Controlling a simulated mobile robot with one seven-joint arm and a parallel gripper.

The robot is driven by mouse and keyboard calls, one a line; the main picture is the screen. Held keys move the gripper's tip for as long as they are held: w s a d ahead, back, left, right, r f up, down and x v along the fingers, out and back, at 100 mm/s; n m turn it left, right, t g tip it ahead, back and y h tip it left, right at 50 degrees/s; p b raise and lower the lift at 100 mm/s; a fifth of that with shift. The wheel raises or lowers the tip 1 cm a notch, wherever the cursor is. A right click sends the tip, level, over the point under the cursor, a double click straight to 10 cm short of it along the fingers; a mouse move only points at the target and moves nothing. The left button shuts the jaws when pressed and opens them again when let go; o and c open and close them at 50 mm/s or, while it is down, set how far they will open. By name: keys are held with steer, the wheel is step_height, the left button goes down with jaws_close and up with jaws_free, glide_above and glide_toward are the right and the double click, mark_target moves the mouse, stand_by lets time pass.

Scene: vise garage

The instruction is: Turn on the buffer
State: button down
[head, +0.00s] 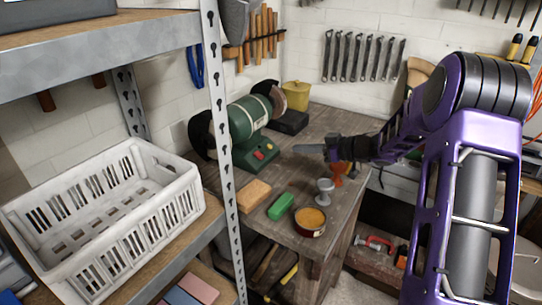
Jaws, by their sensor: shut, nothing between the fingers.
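The buffer (249,118) is a green bench machine with a dark wheel at each end, standing on the wooden workbench (285,240) against the back wall. Its green base carries a small control panel (262,153) with red on it, facing my side. My gripper (296,149) is at the end of my purple arm, which comes in from the right. Its narrow grey fingers are shut, with nothing held. They point left towards the control panel and look a short way to its right. I cannot tell whether they touch it.
On the bench are a tan block (254,195), a green block (281,206), a grey goblet (325,191), an orange-filled bowl (310,221) and a yellow pot (296,95). A metal shelf post (219,120) stands at left, with a white crate (110,215) on the shelf.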

steer(key=b, duration=0.1)
glide_toward(260, 155)
steer(key=a, duration=0.1)
steer(key=w+a+r, duration=0.1)
steer(key=a, duration=0.1)
steer(key=shift+w+r, duration=0.35)
steer(key=shift+w, duration=0.05)
steer(key=shift+w+a+f, duration=0.2)
steer(key=shift+a+f, duration=0.1)
steer(key=shift+f, duration=0.25)
steer(key=shift+w+a+f, duration=0.2)
steer(key=shift+a+f, duration=0.1)
steer(key=shift+f, duration=0.25)
steer(key=shift+w+a+f+b, duration=0.1)
steer(key=shift+f+b, duration=0.1)
steer(key=shift+f, duration=0.1)
steer(key=shift+w+a+f+b, duration=0.1)
steer(key=shift+a+f+b, duration=0.05)
steer(key=shift+f, duration=0.2)
